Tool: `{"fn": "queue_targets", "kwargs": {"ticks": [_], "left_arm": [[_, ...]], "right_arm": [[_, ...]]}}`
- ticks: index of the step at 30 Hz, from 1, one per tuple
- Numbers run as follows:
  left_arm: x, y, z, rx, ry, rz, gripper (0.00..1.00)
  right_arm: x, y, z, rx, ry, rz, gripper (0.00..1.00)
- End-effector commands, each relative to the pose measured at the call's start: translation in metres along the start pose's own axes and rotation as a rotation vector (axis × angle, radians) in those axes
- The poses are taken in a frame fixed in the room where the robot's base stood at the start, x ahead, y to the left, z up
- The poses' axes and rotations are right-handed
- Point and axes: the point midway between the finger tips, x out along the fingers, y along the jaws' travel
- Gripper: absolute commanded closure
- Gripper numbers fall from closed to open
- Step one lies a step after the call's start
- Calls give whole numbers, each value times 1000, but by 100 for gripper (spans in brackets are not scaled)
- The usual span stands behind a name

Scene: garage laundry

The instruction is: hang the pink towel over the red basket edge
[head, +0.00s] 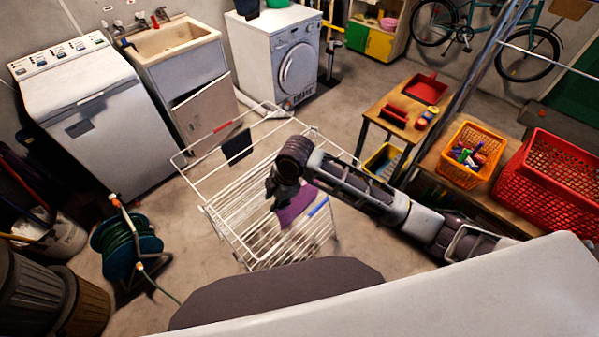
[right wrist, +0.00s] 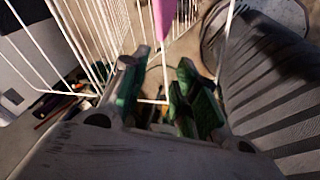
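The pink towel (head: 296,207), purplish in this light, hangs on the white drying rack (head: 225,225) in the head view, partly hidden by my right arm. My right gripper (head: 270,188) is over the rack, just left of the towel. In the right wrist view the green-padded fingers of my right gripper (right wrist: 156,85) are apart with nothing between them. A strip of the pink towel (right wrist: 162,18) shows beyond the fingertips. The red basket (head: 548,185) stands on the wooden bench at the right; no towel is on its visible edge. My left gripper is out of view.
An orange basket (head: 470,155) with colourful items stands left of the red basket. A dark cloth (head: 237,146) and a blue item (head: 318,207) are on the rack. A hose reel (head: 126,245) stands left of the rack. A metal post (head: 465,85) rises near the bench.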

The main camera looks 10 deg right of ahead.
Motion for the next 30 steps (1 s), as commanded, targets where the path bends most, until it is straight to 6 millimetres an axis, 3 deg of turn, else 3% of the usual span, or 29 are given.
{"fn": "queue_targets", "kwargs": {"ticks": [18, 24, 30], "left_arm": [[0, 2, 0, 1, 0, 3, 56], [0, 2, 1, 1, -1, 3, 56], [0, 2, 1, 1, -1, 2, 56]], "right_arm": [[-7, 43, 63, -307, -141, -120, 71], [-15, 56, 86, -364, -175, -155, 71], [-19, 61, 97, -386, -188, -172, 71]]}}
